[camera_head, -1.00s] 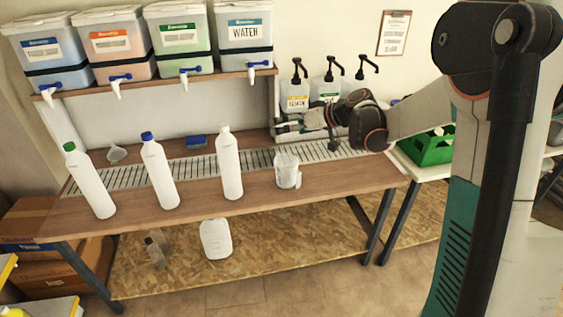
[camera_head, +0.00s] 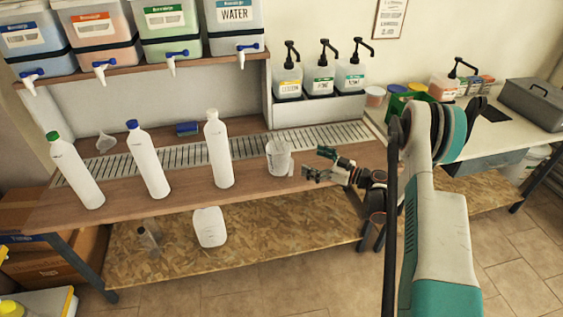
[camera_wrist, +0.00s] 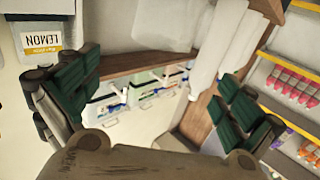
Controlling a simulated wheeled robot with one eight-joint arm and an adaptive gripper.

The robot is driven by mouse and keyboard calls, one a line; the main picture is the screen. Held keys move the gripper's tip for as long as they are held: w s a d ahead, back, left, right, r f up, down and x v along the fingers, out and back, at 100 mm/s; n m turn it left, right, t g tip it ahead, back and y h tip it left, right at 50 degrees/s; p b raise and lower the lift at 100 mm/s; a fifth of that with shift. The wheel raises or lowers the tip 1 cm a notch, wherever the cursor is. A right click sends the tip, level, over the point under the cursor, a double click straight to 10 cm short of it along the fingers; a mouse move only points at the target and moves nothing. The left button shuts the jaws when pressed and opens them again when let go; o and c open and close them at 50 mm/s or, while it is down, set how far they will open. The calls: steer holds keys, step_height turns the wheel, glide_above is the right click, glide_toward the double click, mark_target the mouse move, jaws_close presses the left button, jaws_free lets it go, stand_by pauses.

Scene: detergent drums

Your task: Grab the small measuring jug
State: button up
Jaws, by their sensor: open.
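The small measuring jug (camera_head: 278,158) is a translucent, whitish cup standing upright on the wooden bench, right of the three white bottles. My gripper (camera_head: 318,164) is just to its right in the head view, low over the bench, with its fingers pointing left towards the jug. A gap shows between them. In the wrist view my gripper (camera_wrist: 155,95) has its green-padded fingers spread wide with nothing held. A pale translucent shape at the top middle of that view looks like the jug (camera_wrist: 165,25), beyond the fingertips.
Three tall white bottles (camera_head: 220,150) stand left of the jug. Pump dispensers (camera_head: 322,78) stand behind, and tanks with taps (camera_head: 236,25) sit on the shelf above. A slotted drain strip (camera_head: 255,143) runs along the bench.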

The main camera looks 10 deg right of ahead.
mark_target(281, 161)
steer(key=b+x, duration=0.1)
steer(key=x, duration=0.3)
steer(key=b+x, duration=0.2)
steer(key=x, duration=0.2)
steer(key=f+b+x, duration=0.1)
steer(key=x, duration=0.4)
steer(key=shift+w+d, duration=0.15)
steer(key=shift+w+r+b, duration=0.15)
steer(key=shift+w+b, duration=0.05)
steer(key=shift+b, duration=0.1)
steer(key=c, duration=1.2)
